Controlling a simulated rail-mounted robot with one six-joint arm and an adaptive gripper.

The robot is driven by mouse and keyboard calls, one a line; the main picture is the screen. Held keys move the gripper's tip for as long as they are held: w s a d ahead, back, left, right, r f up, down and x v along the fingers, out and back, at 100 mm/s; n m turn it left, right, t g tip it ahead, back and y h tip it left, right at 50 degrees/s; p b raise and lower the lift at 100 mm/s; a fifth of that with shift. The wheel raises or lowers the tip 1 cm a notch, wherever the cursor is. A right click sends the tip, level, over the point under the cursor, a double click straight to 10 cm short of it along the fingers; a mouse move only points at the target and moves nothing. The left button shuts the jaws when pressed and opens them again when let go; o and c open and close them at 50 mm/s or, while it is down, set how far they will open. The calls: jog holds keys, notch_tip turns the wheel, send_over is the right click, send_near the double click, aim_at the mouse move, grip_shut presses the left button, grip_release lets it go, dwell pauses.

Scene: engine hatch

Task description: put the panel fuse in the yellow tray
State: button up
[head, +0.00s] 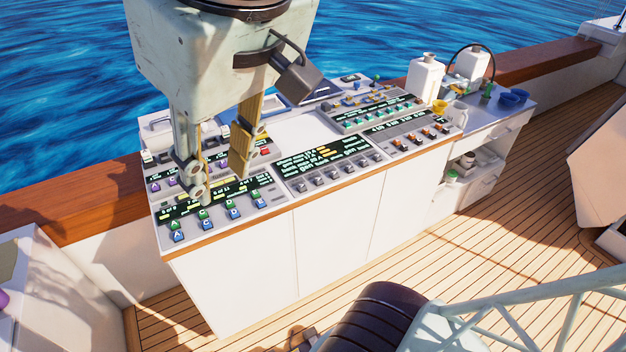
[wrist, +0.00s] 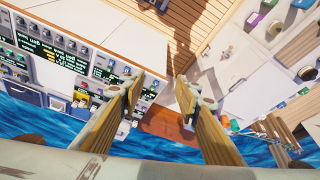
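My gripper (head: 222,182) hangs over the left end of the control console (head: 232,278), with its two fingers apart. In the wrist view my gripper (wrist: 160,98) is open, and nothing is held between the fingertips. I cannot pick out the panel fuse for certain among the small parts on the console, and the fingers hide some of them. I cannot make out a yellow tray for certain. A small yellow item (wrist: 82,97) shows among the panels left of the fingers in the wrist view.
A yellow cup (head: 440,106), a white bottle (head: 424,80) and blue bowls (head: 511,98) stand at the console's far right. A white counter (head: 45,305) is at the lower left. Rows of switches crowd the console top. The wooden deck (head: 470,260) in front is mostly open.

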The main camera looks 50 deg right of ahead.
jog(key=shift+s+a+f, duration=0.1)
jog(key=shift+s+f, duration=0.25)
jog(key=shift+s, duration=0.3)
jog(key=shift+s+a+f, duration=0.15)
jog(key=shift+s+f, duration=0.25)
jog(key=shift+s, duration=0.2)
jog(key=shift+s+a+f, duration=0.1)
jog(key=shift+s+f, duration=0.25)
jog(key=shift+s, duration=0.3)
jog(key=shift+w, duration=0.1)
jog(key=shift+f+b, duration=1.75)
jog(key=shift+b, duration=0.1)
